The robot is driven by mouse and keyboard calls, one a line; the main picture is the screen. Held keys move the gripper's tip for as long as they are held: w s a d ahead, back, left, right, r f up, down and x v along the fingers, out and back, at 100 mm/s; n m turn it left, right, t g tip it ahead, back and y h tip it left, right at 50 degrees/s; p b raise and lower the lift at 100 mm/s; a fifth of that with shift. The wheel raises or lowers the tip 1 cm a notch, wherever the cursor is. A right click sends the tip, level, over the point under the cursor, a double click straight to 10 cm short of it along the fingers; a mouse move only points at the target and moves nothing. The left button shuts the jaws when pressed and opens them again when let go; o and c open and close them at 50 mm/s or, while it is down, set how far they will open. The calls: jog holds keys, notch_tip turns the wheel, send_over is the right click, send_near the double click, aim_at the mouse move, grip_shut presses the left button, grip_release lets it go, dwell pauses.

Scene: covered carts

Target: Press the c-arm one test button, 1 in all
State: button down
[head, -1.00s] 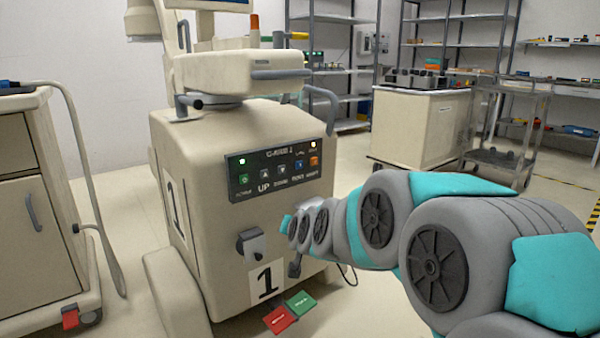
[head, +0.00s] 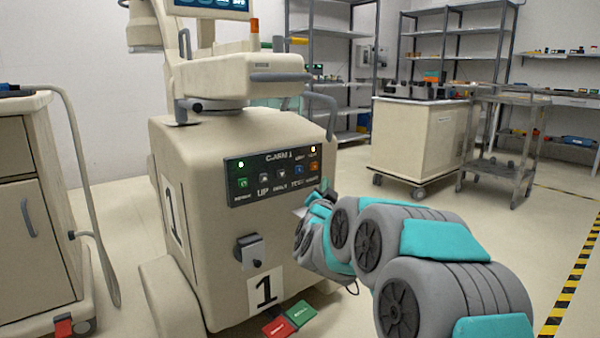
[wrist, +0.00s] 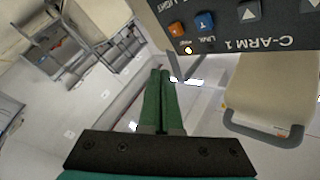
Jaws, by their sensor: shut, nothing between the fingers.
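The C-arm 1 cart (head: 205,260) stands left of centre with a dark control panel (head: 275,186) on its front. The blue test button (head: 299,170) is on the panel's right part, left of an orange light button (head: 314,167). The wrist view shows the panel upside down, with the blue button (wrist: 205,20) and orange button (wrist: 175,28) at the top. My gripper (wrist: 160,73) is shut and empty, its green fingers apart from the buttons in that view. In the head view my gripper (head: 320,196) is beside the panel's lower right corner; its fingertips are hard to make out.
A grey knob plate (head: 250,251) sits below the panel, above a number 1 label. Red and green pedals (head: 288,319) are at the cart's foot. A beige cabinet (head: 35,215) is at left. A cart (head: 415,140) and a metal trolley (head: 497,170) stand behind at right.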

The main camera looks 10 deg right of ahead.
aim_at(299, 169)
jog(key=w+a+p, duration=0.1)
jog(key=w, duration=0.1)
jog(key=w+a+p, duration=0.1)
jog(key=w, duration=0.2)
jog(key=w+a+p, duration=0.1)
jog(key=w+p, duration=0.1)
jog(key=w, duration=0.1)
jog(key=shift+a+f, duration=0.15)
jog(key=shift+a, duration=0.2)
jog(key=shift+w, duration=0.1)
dwell(1.9)
jog(key=shift+w+a, duration=0.2)
jog(key=shift+w, duration=0.1)
